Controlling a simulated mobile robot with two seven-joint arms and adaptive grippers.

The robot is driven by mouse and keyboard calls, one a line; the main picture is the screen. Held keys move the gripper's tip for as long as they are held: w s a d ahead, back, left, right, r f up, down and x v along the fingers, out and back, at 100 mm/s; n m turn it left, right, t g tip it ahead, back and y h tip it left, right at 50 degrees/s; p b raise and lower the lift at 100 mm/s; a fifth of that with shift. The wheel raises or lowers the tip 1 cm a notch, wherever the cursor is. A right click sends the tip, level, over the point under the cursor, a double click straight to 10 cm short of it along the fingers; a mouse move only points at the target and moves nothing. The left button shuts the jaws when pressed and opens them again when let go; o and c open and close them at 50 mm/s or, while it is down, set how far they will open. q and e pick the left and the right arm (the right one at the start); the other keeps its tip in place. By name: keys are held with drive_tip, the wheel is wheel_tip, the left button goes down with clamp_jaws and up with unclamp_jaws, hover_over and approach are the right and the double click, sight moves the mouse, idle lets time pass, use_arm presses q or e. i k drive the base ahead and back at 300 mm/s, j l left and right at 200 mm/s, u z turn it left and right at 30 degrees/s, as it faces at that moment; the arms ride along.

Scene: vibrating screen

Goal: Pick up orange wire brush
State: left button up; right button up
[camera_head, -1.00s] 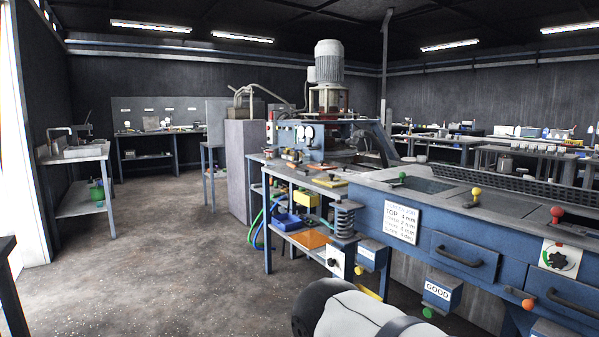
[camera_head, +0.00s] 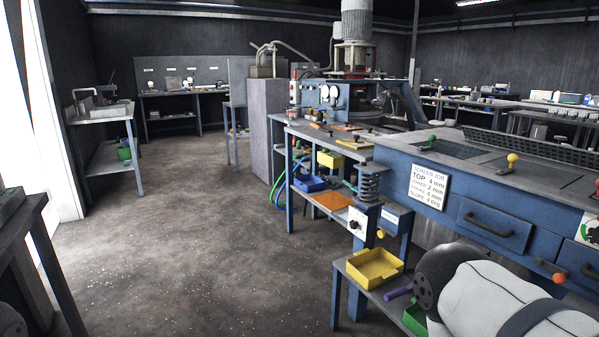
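I cannot make out an orange wire brush for certain. A small orange item (camera_head: 347,127) lies on the top of the blue side bench (camera_head: 300,128), too small to identify. A flat orange piece (camera_head: 333,200) lies on the shelf below. A white arm link of mine with a dark round joint fills the lower right and hides part of the machine front. Neither gripper shows.
A yellow tray (camera_head: 375,266) and a purple handle (camera_head: 398,292) are on a low shelf beside my arm. A blue bin (camera_head: 309,183) is under the bench. A dark table (camera_head: 30,235) stands at the left. The floor (camera_head: 200,240) between is clear.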

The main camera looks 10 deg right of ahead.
sight(324, 132)
drive_tip(key=i, duration=2.3)
